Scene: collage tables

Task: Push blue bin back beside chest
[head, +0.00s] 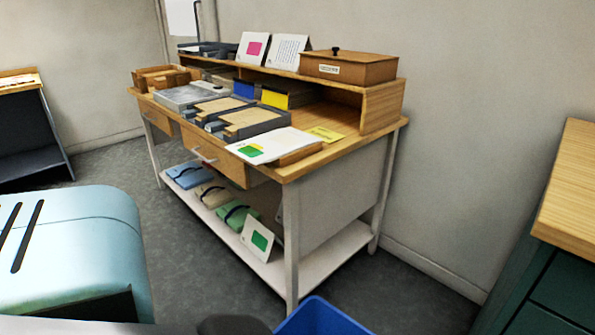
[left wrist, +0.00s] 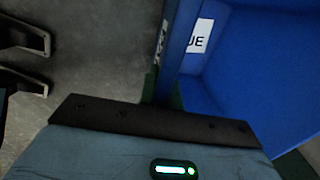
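The blue bin (head: 320,318) shows at the bottom edge of the head view, mostly cut off. In the left wrist view the bin (left wrist: 255,75) fills the right side, with a white label ending in "UE". My left gripper (left wrist: 163,92) is at the bin's rim, which runs down between its narrow fingers; it appears shut on it. Two dark fingers set apart at the left edge of that view look like my right gripper (left wrist: 28,62), open and empty. The dark green chest (head: 560,285) with a wooden top stands at the right in the head view.
A wooden desk (head: 330,152) with trays, papers and a box stands against the wall, with folders on its lower shelf (head: 325,250). Bare grey floor (head: 415,295) lies between desk and chest. Another table (head: 30,115) stands far left.

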